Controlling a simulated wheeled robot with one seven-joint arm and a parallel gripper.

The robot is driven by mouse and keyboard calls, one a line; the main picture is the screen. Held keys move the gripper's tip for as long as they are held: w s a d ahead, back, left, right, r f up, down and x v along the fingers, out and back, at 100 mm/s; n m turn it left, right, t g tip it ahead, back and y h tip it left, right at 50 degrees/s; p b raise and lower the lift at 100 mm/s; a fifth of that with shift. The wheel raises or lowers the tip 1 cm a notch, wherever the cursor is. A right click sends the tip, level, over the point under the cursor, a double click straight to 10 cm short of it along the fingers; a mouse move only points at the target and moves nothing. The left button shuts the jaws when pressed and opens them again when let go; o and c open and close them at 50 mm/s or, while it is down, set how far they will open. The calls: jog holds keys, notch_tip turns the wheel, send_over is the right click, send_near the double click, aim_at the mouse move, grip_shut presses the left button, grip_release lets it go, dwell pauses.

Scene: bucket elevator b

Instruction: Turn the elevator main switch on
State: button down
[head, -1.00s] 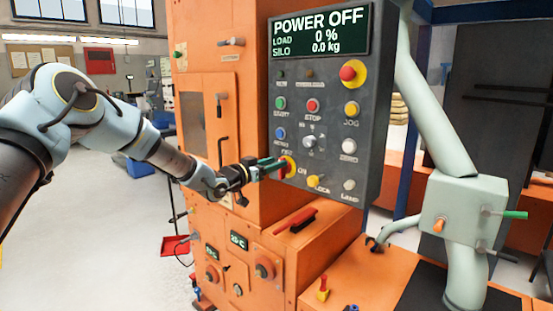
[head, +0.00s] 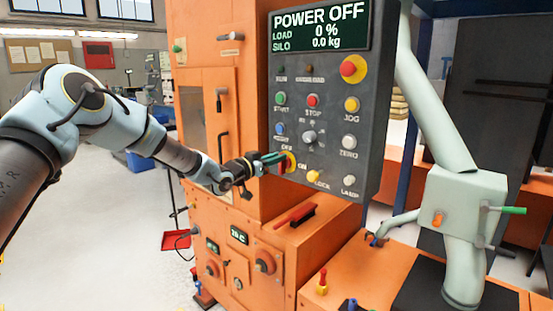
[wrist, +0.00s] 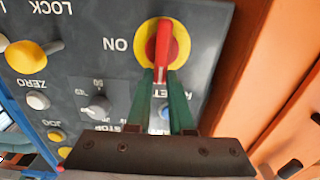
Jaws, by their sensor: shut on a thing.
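The main switch is a red handle (wrist: 163,42) on a round yellow plate, low on the dark control panel; the yellow plate (head: 290,161) also shows in the head view. "ON" is printed beside the switch, and "OFF" above it in the head view. My gripper (wrist: 164,80) has its green fingers on either side of the handle's near end and is shut on it. In the wrist view the handle stands upright, in line with the fingers, not turned toward "ON". The display (head: 320,27) reads POWER OFF. My gripper (head: 276,160) partly hides the switch in the head view.
The panel holds a red emergency button (head: 348,68), a selector knob (head: 309,137) and a yellow lock knob (head: 314,176) close to the switch. The orange cabinet (head: 205,75) stands behind my arm. A red-handled lever (head: 296,214) lies below the panel.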

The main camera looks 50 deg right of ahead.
jog(key=shift+f+b, duration=0.15)
jog(key=shift+b, duration=0.35)
jog(key=m+b, duration=0.3)
jog(key=b, duration=0.2)
jog(key=s+f+m+b, duration=0.1)
jog(key=m+b, duration=0.2)
jog(key=b, duration=0.2)
jog(key=s+m+b, duration=0.1)
jog(key=m+b, duration=0.2)
jog(key=b, duration=0.2)
jog(key=shift+f+b, duration=0.2)
jog(key=shift+b, duration=0.2)
jog(key=m+b, duration=0.1)
jog(key=b, duration=0.1)
jog(key=m+b, duration=0.3)
jog(key=b, duration=0.1)
jog(key=shift+s+f, duration=0.35)
jog(key=shift+f, duration=0.05)
jog(key=m+b, duration=0.5)
jog(key=shift+a+f, duration=0.1)
jog(key=shift+f, duration=0.15)
jog(key=c, duration=0.8)
grip_release()
jog(key=a+b, duration=0.1)
jog(key=a, duration=0.9)
jog(key=shift+w+a, duration=0.25)
jog(key=shift+a, duration=0.15)
